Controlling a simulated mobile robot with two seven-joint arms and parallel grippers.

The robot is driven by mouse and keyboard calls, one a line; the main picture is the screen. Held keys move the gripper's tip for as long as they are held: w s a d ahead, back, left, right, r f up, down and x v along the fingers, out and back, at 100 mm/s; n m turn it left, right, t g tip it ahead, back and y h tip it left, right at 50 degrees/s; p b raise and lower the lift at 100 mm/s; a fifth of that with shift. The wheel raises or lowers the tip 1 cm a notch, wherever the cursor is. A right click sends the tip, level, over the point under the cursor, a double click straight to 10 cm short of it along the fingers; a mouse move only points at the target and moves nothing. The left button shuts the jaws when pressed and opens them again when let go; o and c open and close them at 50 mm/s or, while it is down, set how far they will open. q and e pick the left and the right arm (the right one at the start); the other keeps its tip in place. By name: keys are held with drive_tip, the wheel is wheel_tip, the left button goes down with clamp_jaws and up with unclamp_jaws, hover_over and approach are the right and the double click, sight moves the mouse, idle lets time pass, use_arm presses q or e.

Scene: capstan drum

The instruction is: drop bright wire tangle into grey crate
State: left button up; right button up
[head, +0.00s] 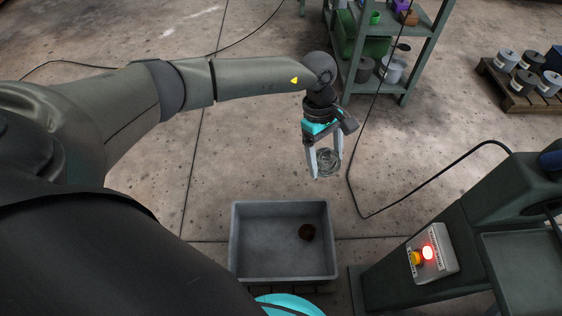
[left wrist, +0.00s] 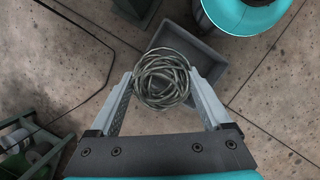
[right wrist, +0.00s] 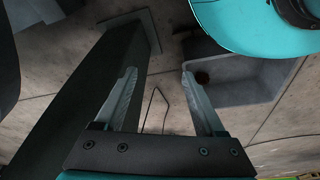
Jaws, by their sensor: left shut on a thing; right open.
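A bright silvery wire tangle (left wrist: 162,79) is held between the fingers of my left gripper (left wrist: 162,88). In the head view the tangle (head: 327,163) hangs in my left gripper (head: 326,172), above the floor and beyond the crate's far edge. The grey crate (head: 234,245) stands on the floor, open at the top, with a dark brown tangle (head: 307,232) inside it. In the left wrist view the crate (left wrist: 212,58) lies behind the held tangle, partly hidden. My right gripper (right wrist: 160,88) is open and empty; it shows only in the right wrist view, with the crate (right wrist: 240,85) beyond it.
A green machine with a red-lit button box (head: 432,254) stands right of the crate. A green shelf (head: 422,50) with pots is at the back. A black cable (head: 352,200) runs over the floor.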

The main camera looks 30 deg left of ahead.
drive_tip(key=w+r+t+b, duration=0.2)
drive_tip(key=w+r+b, duration=0.3)
drive_tip(key=r+b, duration=0.7)
use_arm(q)
drive_tip(key=s+a+f+n+t+b, duration=0.1)
drive_tip(key=s+a+f+n, duration=0.1)
drive_tip(key=f, duration=1.2)
drive_tip(key=s+a+f+n+t+b, duration=0.1)
drive_tip(key=a+f+n, duration=0.3)
drive_tip(key=f, duration=1)
drive_tip(key=s+a+f+n+t+b, duration=0.1)
drive_tip(key=s+a+f+n+b, duration=0.2)
drive_tip(key=f+n, duration=0.4)
drive_tip(key=shift+s+a+f+n+t+y, duration=0.15)
drive_tip(key=shift+s+f+n+t+y, duration=0.25)
drive_tip(key=shift+f, duration=3.05)
use_arm(e)
drive_tip(key=w+a+r+t+y, duration=0.2)
drive_tip(key=a+t+y, duration=0.1)
drive_tip(key=a+t, duration=0.2)
drive_tip(key=w+a+r+t+y, duration=0.2)
drive_tip(key=a+t, duration=0.4)
drive_tip(key=shift+w+a+y, duration=0.15)
drive_tip(key=shift+y, duration=0.25)
drive_tip(key=shift+r, duration=0.1)
use_arm(q)
drive_tip(key=o, duration=1.2)
